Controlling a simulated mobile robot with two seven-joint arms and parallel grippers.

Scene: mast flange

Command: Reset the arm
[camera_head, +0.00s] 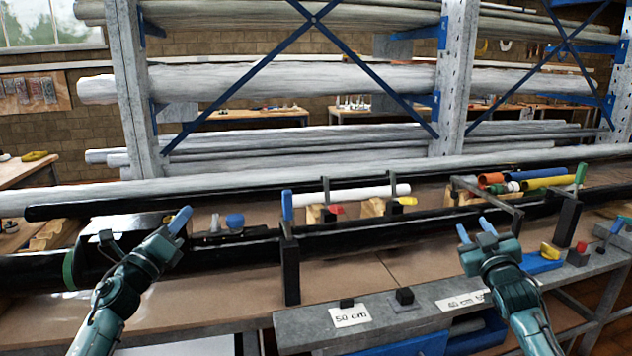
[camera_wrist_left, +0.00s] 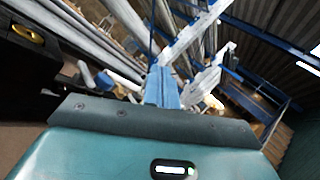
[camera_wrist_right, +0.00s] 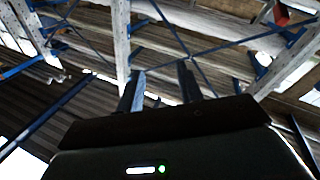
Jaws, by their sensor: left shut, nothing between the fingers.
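My left gripper (camera_head: 181,220) is at the left of the head view, in front of the long black pipe (camera_head: 370,238). Its blue fingertips are together and empty; they also show closed in the left wrist view (camera_wrist_left: 162,88). My right gripper (camera_head: 475,230) is at the right, above the front edge of the bench. Its two blue-tipped fingers stand apart with nothing between them, as in the right wrist view (camera_wrist_right: 160,85). Both grippers point up and away from the bench top.
A white tube (camera_head: 350,195) lies on wooden blocks behind the black pipe. Orange, blue and yellow tubes (camera_head: 545,183) lie at the right. A black post (camera_head: 290,270) stands between my arms. A label (camera_head: 350,316) marks the front ledge. A pipe rack (camera_head: 448,80) fills the background.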

